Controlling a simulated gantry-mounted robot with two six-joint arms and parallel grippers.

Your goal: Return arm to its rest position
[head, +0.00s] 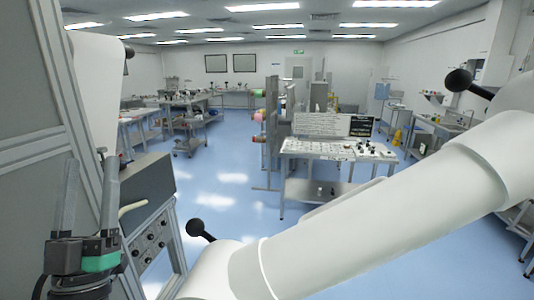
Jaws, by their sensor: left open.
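My left gripper (91,168) is at the lower left of the head view, pointing up. Its two grey fingers stand apart with nothing between them, so it is open and empty. Its black body carries a green part. The white link of my left arm hangs down at the upper left. A large white arm of mine crosses the lower right of the view. My right gripper does not show.
A grey framed machine panel (28,110) stands close at the left, beside my left gripper. A control box with knobs (150,243) is just right of the gripper. A bench with small parts (335,150) stands mid-room. Blue floor (225,190) is clear between.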

